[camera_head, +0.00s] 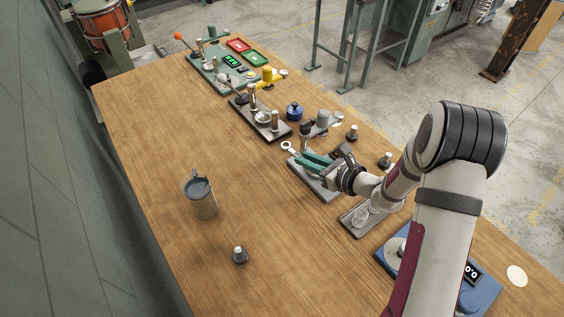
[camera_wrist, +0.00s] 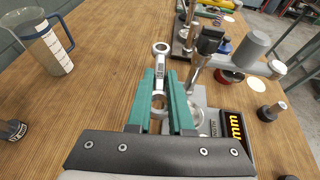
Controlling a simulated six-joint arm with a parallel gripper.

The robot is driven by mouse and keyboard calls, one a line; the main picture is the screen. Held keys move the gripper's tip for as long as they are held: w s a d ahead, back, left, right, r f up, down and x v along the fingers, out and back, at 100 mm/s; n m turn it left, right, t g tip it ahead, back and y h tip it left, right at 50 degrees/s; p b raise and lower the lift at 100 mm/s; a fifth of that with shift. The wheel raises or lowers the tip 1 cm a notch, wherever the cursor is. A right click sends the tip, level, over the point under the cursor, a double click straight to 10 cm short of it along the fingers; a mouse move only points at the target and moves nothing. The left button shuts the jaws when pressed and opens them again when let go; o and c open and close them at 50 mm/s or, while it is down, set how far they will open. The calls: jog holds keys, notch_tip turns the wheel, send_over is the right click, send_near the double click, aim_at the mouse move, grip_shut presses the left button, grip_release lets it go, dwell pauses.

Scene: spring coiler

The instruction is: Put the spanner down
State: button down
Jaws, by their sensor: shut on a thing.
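The spanner (camera_head: 288,147) is a silver tool with a ring end that sticks out past my green fingertips. It also shows in the wrist view (camera_wrist: 160,52), pointing away from me between the two fingers. My gripper (camera_head: 308,161) is shut on it, and its fingers show in the wrist view (camera_wrist: 163,95). The gripper is low over a grey base plate (camera_head: 323,194) that carries a small upright device. I cannot tell whether the spanner touches the plate or the table.
A measuring jug (camera_head: 203,201) and a small dark-based weight (camera_head: 239,255) stand on the left of the wooden table (camera_head: 150,130). Other instruments line the right edge, with a blue scale (camera_head: 480,292) nearest.

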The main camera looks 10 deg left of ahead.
jog(key=shift+d+r, duration=0.25)
jog(key=shift+d, duration=0.05)
jog(key=w+a+n+g+y, duration=0.2)
jog(key=w+a+n+g, duration=0.25)
jog(key=a, duration=0.65)
jog(key=n+g+y, duration=0.1)
jog(key=n+g, duration=0.3)
send_over(189, 164)
jog(key=s+d, duration=0.2)
jog(key=shift+m, duration=0.25)
notch_tip(189, 164, down, 7)
jog(key=shift+w+a+r, duration=0.1)
jog(key=shift+r, duration=0.1)
notch_tip(189, 164, down, 4)
jog(key=shift+a, duration=0.15)
jog(key=shift+f, duration=0.1)
